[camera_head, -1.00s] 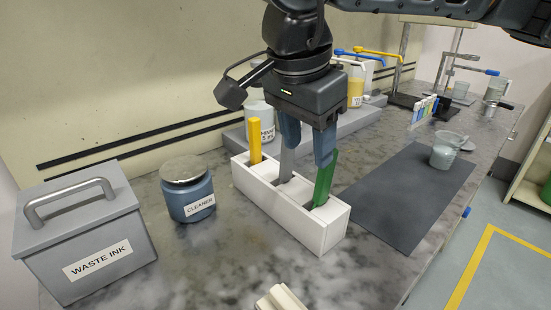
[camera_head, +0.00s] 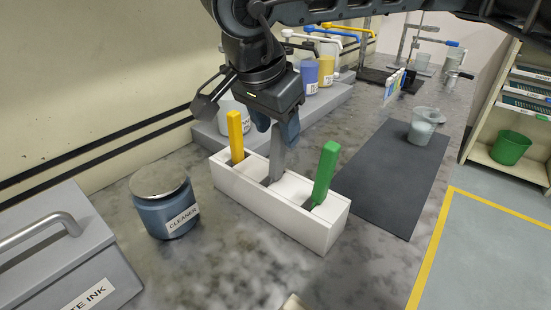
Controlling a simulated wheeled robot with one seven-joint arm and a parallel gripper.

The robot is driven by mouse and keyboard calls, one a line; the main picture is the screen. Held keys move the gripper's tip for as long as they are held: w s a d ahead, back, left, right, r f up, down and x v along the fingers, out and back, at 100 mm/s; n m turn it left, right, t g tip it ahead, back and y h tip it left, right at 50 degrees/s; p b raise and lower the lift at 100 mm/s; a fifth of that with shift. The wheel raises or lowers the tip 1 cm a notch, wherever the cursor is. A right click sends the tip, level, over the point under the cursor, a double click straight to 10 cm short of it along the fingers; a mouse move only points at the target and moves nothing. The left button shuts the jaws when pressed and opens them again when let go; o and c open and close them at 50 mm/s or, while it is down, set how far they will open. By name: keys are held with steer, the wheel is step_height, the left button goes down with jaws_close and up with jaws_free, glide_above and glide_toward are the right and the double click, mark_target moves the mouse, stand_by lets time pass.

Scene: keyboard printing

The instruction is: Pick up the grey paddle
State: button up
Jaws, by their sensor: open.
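The grey paddle (camera_head: 275,160) stands upright in the middle slot of a white holder (camera_head: 290,229). A yellow paddle (camera_head: 235,138) stands in the left slot and a green paddle (camera_head: 325,175) in the right slot. My gripper (camera_head: 276,132) is open above the holder, pointing down. Its blue-grey fingers are at the upper part of the grey paddle, which shows between them. The top of the paddle is hidden by the gripper, and I cannot tell whether the fingers touch it.
A blue cleaner jar (camera_head: 168,212) and the grey waste ink box (camera_head: 50,262) stand at the left. Ink jars on a grey raised shelf (camera_head: 335,101) are behind the holder. A dark mat (camera_head: 395,180) with a beaker (camera_head: 424,125) lies to the right.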

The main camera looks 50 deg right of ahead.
mark_target(276, 171)
steer(key=shift+x, duration=1.45)
jaws_close()
